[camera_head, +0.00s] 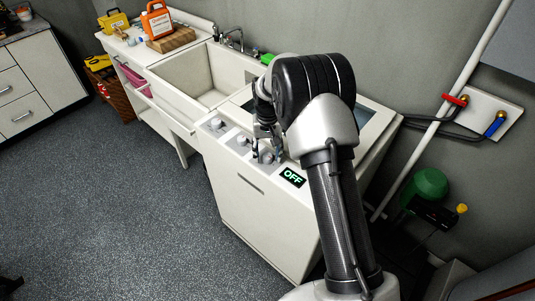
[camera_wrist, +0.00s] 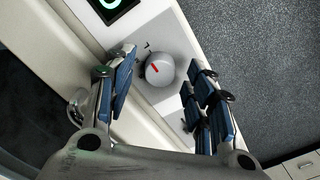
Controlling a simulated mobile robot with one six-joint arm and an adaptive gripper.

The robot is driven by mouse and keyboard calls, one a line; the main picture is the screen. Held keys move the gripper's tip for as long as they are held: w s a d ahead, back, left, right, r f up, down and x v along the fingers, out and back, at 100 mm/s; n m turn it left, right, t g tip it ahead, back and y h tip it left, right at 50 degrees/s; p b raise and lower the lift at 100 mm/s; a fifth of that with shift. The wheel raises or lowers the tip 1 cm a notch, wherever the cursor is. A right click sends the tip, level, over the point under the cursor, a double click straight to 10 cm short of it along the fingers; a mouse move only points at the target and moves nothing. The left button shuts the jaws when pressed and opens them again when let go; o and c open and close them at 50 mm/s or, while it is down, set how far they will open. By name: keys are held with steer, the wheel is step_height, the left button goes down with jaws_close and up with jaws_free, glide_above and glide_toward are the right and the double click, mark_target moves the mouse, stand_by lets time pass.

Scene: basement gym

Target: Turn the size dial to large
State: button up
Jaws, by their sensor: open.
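The white washer (camera_head: 245,205) has a sloped panel with several round dials and a lit display (camera_head: 292,177) reading OFF. In the wrist view a grey round dial (camera_wrist: 159,69) with a short red mark sits beside the dark display. A small dark mark, possibly an "L", is printed on the panel next to this dial; other labels cannot be read. My gripper (camera_head: 263,146) is over the dial (camera_head: 267,157) nearest the display. In the wrist view my gripper (camera_wrist: 164,78) is open, one blue-padded finger on each side of the dial, with gaps between.
Other dials (camera_head: 215,123) (camera_head: 242,139) sit farther left on the panel. A sink (camera_head: 195,78) adjoins the washer. Pipes with a red valve (camera_head: 455,100) and a blue valve (camera_head: 496,123) are at right. Speckled floor (camera_head: 120,190) in front is clear.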

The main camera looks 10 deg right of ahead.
mark_target(268, 156)
step_height(268, 156, up, 11)
stand_by(0.3)
stand_by(0.4)
steer(key=s+r+n+t, duration=0.1)
steer(key=s+r+t, duration=0.1)
steer(key=s+r, duration=1.45)
steer(key=s+f+n+t, duration=0.1)
steer(key=s+f+t, duration=0.1)
steer(key=s, duration=1.8)
steer(key=shift+t, duration=0.3)
steer(key=shift+o, duration=0.6)
steer(key=shift+w, duration=0.1)
